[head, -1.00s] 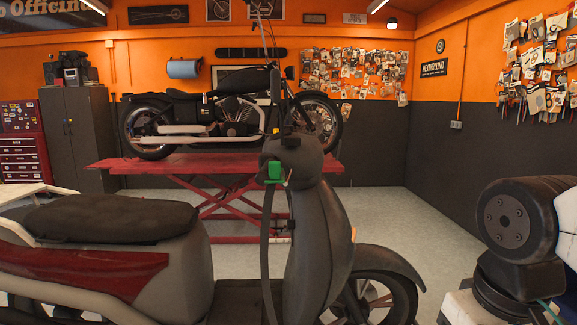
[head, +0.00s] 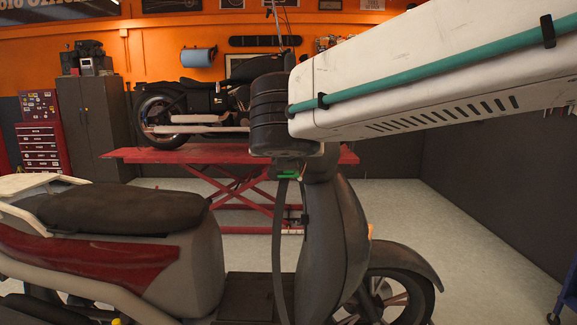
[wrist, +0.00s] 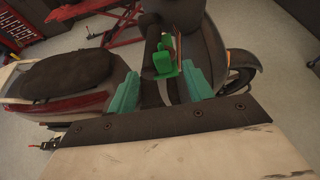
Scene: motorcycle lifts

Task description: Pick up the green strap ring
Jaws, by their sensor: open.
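The green strap ring (wrist: 164,65) hangs at the front column of the scooter (wrist: 182,35), below its handlebar. In the wrist view it shows as a bright green block with a flat lower part, just beyond and between my fingertips. In the head view only a small green piece of the ring (head: 288,175) shows under my arm, which hides the rest. My gripper (wrist: 160,71) is open, with its two teal fingers apart on either side of the ring's line. I cannot tell whether they touch it. The head view does not show the fingers.
The scooter seat (head: 125,212) lies left of the column. A red motorcycle lift (head: 180,155) with a black motorcycle (head: 170,105) stands behind.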

